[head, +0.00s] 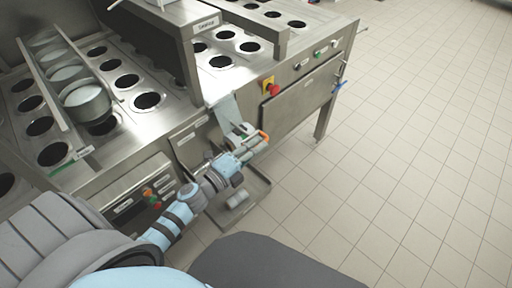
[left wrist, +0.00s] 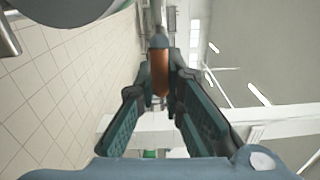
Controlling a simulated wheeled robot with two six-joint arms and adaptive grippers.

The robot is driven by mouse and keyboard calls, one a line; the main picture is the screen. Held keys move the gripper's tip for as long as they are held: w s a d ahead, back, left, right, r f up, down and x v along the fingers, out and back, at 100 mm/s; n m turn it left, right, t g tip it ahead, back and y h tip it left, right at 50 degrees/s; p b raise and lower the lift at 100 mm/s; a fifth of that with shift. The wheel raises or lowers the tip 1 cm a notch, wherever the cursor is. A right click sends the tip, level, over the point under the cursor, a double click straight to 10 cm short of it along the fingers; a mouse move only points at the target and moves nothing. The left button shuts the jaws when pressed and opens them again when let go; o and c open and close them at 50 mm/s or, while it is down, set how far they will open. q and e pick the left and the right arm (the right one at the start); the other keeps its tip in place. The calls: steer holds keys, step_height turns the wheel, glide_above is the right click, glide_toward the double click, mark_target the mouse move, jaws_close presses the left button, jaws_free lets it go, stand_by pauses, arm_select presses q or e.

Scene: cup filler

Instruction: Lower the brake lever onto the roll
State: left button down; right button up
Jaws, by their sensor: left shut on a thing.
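My left gripper (head: 257,147) reaches to the front of the steel machine and is shut on the brake lever's orange handle (head: 263,135). In the left wrist view the orange-brown handle (left wrist: 160,80) stands upright between the two fingers, with a grey end piece at its top. A pale translucent film strip (head: 226,110) hangs from the machine just above the gripper. The roll itself is mostly hidden by my gripper, so I cannot tell whether the lever touches it. My right gripper is not in view.
The steel filling machine (head: 187,128) has rows of round holes and a rack of cups (head: 86,102). A red stop button (head: 272,89) sits above and right of my gripper. A low tray (head: 258,190) holds small pale cylinders (head: 237,199). The tiled floor (head: 420,130) at right is clear.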

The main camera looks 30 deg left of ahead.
arm_select(q)
steer(key=c, duration=2)
jaws_free()
steer(key=shift+f, duration=0.2)
steer(key=shift+o, duration=0.2)
steer(key=v, duration=1.2)
